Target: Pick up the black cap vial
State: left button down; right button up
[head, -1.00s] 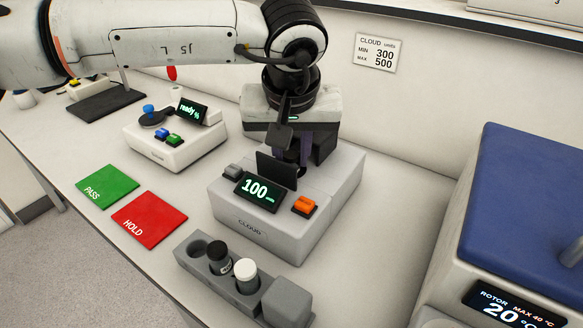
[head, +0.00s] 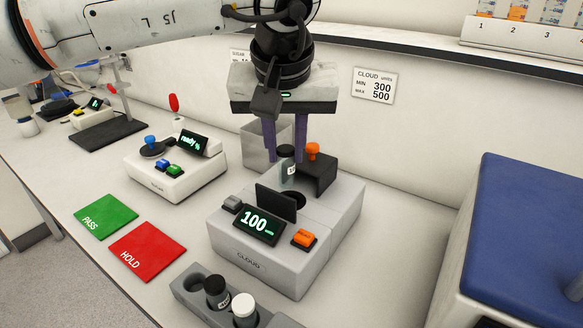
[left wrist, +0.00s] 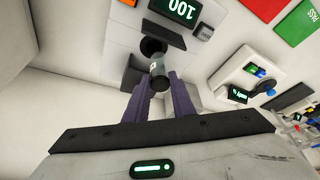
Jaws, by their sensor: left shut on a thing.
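My left gripper (head: 285,160) is shut on a vial with a black cap (head: 289,169). It holds the vial upright above the dark round well (head: 293,200) of the CLOUD meter (head: 262,252). In the left wrist view the held vial (left wrist: 158,68) sits between the purple fingertips, near the dark well opening. A second black cap vial (head: 216,290) and a white cap vial (head: 244,309) stand in the grey rack (head: 187,291) at the front. My right gripper is not in view.
The CLOUD meter's display (head: 258,223) reads 100. A black bracket with an orange knob (head: 313,150) stands beside the held vial. Green PASS (head: 106,217) and red HOLD (head: 147,250) pads lie left. A blue-topped ROTOR machine (head: 530,220) stands right.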

pick_arm(q)
jog(key=w+a, duration=0.2)
jog(key=a, duration=0.6)
jog(key=w+a+b, duration=0.1)
jog(key=w+a, duration=0.2)
jog(key=a, duration=0.5)
jog(key=shift+w+a+f, duration=0.15)
jog(key=shift+a, duration=0.05)
